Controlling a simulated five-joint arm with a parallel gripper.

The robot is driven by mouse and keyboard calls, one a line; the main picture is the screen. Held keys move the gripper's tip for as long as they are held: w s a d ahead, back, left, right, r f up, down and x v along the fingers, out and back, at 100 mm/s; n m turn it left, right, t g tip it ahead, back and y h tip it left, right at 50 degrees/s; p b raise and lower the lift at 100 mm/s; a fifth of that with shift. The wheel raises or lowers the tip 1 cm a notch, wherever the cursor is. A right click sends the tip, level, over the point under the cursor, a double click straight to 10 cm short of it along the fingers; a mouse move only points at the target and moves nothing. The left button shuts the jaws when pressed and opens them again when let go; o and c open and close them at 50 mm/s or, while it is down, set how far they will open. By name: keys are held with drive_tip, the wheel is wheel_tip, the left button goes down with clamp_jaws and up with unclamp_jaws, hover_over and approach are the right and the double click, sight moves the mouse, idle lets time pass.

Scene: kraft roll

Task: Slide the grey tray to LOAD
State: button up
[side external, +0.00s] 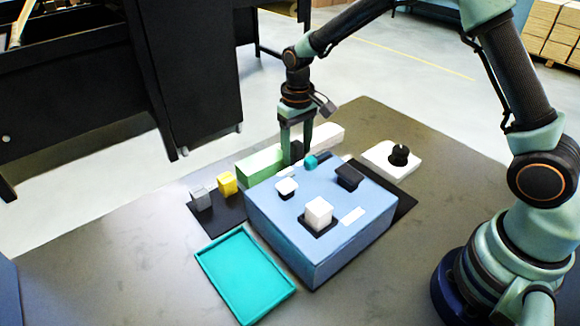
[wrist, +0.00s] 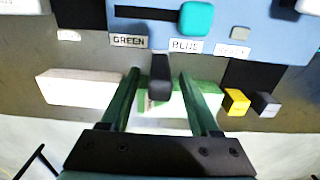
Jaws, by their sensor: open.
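I cannot make out a grey tray or a LOAD label in either view. The only plain tray is a teal one (side external: 245,275), lying in front of the blue box (side external: 290,235). My gripper (side external: 296,155) is behind the box, pointing down at the long green block (side external: 260,164) and long white block (side external: 328,134). In the wrist view my gripper (wrist: 155,75) is open, its fingers on either side of a dark upright piece (wrist: 160,78). I cannot tell whether they touch it. The green block (wrist: 208,95) is partly hidden by a finger; the white block (wrist: 80,88) is at left.
A teal knob (wrist: 196,18) sits on a dark slot above GREEN and BLUE labels. A yellow cube (side external: 227,183) and grey cube (side external: 200,198) stand left of the box. A white base with black knob (side external: 398,155) stands at right. The table's front left is clear.

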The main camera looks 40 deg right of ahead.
drive_tip(key=shift+f, duration=1.05)
clamp_jaws()
drive_tip(key=shift+r, duration=0.1)
idle(0.6)
